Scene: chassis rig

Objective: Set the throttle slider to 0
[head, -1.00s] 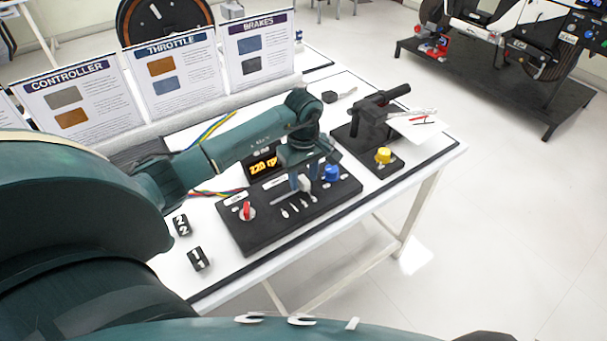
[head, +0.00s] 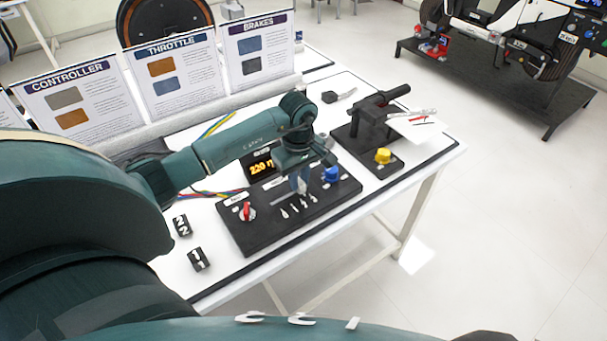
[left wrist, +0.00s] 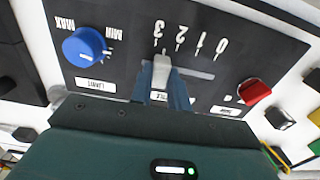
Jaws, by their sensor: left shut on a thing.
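The throttle slider is a pale lever cap (left wrist: 161,68) on a black control panel (head: 255,236). In the left wrist view it stands near the 3 mark, and its slot (left wrist: 200,74) runs bare toward the 0 mark (left wrist: 222,45). My left gripper (head: 302,185) points down at the panel and is shut on the slider cap; its fingers also show in the left wrist view (left wrist: 161,90). In the head view the fingers hide most of the cap. My right gripper is not in view.
A red knob (head: 247,211) and a blue knob (head: 331,175) flank the slider on the panel. A yellow knob (head: 383,156) is on a separate block at right. Sign boards stand behind.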

